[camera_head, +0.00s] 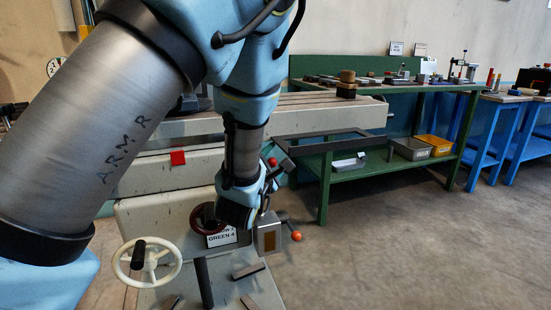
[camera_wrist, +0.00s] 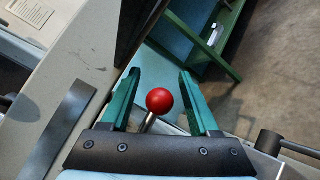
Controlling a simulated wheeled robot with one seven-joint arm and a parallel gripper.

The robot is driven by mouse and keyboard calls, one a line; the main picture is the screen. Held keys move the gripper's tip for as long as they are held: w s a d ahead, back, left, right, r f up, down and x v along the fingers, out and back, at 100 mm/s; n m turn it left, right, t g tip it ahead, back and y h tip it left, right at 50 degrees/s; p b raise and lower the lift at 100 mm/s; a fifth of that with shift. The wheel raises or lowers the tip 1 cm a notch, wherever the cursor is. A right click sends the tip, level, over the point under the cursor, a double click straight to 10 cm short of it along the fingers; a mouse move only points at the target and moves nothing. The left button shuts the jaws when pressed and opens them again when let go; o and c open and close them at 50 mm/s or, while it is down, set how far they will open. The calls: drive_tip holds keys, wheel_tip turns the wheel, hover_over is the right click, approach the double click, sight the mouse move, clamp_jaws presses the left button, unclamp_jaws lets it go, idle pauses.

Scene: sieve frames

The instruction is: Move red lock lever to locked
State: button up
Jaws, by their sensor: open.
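The red ball knob of a lever (camera_wrist: 158,101) shows in the wrist view on a short metal stem. It sits between the two teal fingers of my gripper (camera_wrist: 161,74), with a visible gap on each side. My gripper is open and empty. In the head view a red knob (camera_head: 272,162) shows beside my wrist, close to the machine's front, and appears to be the same one. The lever's base is hidden by my gripper body, and I cannot tell its lock position.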

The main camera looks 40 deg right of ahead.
clamp_jaws()
idle(0.3)
idle(1.0)
